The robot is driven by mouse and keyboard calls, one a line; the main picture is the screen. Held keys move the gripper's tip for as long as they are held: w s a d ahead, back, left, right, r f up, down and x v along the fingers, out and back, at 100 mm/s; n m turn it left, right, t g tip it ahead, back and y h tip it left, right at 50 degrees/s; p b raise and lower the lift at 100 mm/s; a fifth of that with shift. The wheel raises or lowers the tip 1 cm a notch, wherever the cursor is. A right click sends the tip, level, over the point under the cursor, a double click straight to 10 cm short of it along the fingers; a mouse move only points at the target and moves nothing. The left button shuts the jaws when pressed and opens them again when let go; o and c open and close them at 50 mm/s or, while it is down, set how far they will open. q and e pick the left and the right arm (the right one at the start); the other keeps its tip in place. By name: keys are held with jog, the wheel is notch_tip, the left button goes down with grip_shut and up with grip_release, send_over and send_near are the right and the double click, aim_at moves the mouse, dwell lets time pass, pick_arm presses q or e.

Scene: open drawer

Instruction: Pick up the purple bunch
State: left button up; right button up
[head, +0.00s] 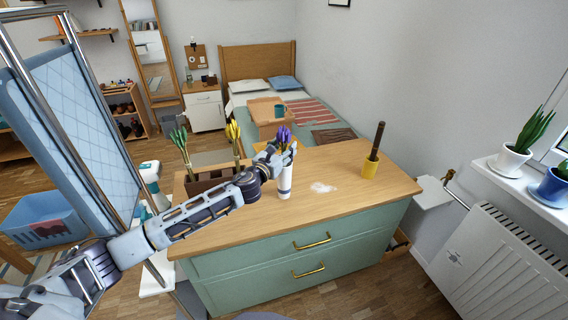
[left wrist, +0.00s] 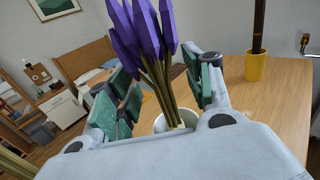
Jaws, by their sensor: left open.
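The purple bunch (head: 284,136) stands upright in a white vase (head: 285,182) on the wooden top of a green dresser. In the left wrist view the purple bunch (left wrist: 140,32) fills the upper middle, with its stems going down into the white vase rim (left wrist: 160,122). My left gripper (head: 278,154) is at the stems, just above the vase. Its green-padded fingers (left wrist: 162,92) are open, one on each side of the stems. Whether a finger touches the stems I cannot tell. My right gripper is not in view.
A brown planter box (head: 207,182) with yellow and white-green bunches stands left of the vase. A yellow pot (head: 371,168) with a dark brown stick stands to the right. A whitish patch (head: 322,187) lies between them. The dresser top's right front is clear.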

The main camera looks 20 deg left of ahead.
pick_arm(q)
jog(key=shift+w, duration=0.25)
dwell(0.3)
grip_shut()
